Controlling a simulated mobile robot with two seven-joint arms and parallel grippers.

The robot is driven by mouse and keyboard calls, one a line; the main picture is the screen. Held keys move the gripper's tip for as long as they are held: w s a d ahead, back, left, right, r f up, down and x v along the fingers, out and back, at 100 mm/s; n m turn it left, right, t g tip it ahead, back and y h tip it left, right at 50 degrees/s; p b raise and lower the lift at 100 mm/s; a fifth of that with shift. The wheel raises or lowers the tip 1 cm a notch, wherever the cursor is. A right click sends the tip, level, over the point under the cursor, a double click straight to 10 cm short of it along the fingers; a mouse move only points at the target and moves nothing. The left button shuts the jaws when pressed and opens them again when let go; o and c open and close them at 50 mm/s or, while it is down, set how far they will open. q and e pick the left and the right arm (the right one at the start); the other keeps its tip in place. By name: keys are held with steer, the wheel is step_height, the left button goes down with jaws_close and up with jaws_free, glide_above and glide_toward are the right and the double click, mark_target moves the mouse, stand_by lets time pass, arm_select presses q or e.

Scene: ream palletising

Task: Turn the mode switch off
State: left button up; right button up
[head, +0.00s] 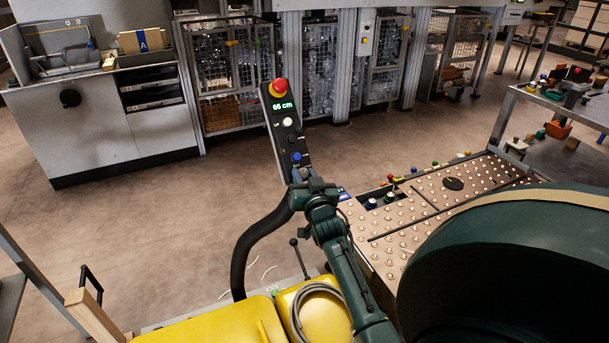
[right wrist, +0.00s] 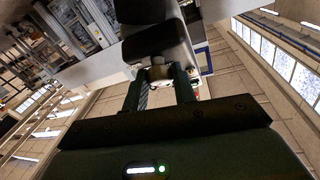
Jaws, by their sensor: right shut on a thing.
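A dark control panel (head: 284,130) stands tilted in the middle of the head view. It carries a red mushroom button (head: 278,88), a green display reading 66 cm (head: 283,106), a white button (head: 287,122) and a blue button (head: 296,156). My right gripper (head: 303,180) is at the panel's lower end. In the right wrist view its two fingers (right wrist: 160,88) are shut on a small pale part (right wrist: 160,72), which I take as the mode switch. The gripper hides it in the head view, and its setting cannot be read. My left gripper is not in view.
A ball-studded transfer table (head: 425,205) lies right of the panel. Yellow covers (head: 215,322) and a black hose (head: 252,248) are below and left. A grey cabinet (head: 105,120) and mesh cages (head: 230,75) stand behind. Open floor (head: 150,220) lies to the left.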

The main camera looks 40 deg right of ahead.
steer(key=n+y+p, duration=0.1)
steer(key=n, duration=0.1)
steer(key=n+y, duration=0.1)
steer(key=n+t+y+p, duration=0.1)
steer(key=n, duration=0.1)
steer(key=shift+s+d+r+n+y+p, duration=0.1)
steer(key=shift+d+r+n+y+p, duration=0.1)
steer(key=shift+d+n+y+p, duration=0.1)
steer(key=n+y+p, duration=0.1)
steer(key=n+y, duration=0.1)
steer(key=n, duration=0.2)
steer(key=shift+t+y, duration=0.3)
steer(key=shift+y, duration=0.1)
steer(key=shift+n+y, duration=0.5)
steer(key=shift+n, duration=0.1)
arm_select(q)
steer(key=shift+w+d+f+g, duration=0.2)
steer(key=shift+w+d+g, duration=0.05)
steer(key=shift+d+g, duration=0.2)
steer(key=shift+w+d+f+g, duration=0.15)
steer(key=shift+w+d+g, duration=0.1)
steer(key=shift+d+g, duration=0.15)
steer(key=shift+p, duration=0.3)
arm_select(e)
steer(key=shift+n+y, duration=0.3)
steer(key=shift+n, duration=0.1)
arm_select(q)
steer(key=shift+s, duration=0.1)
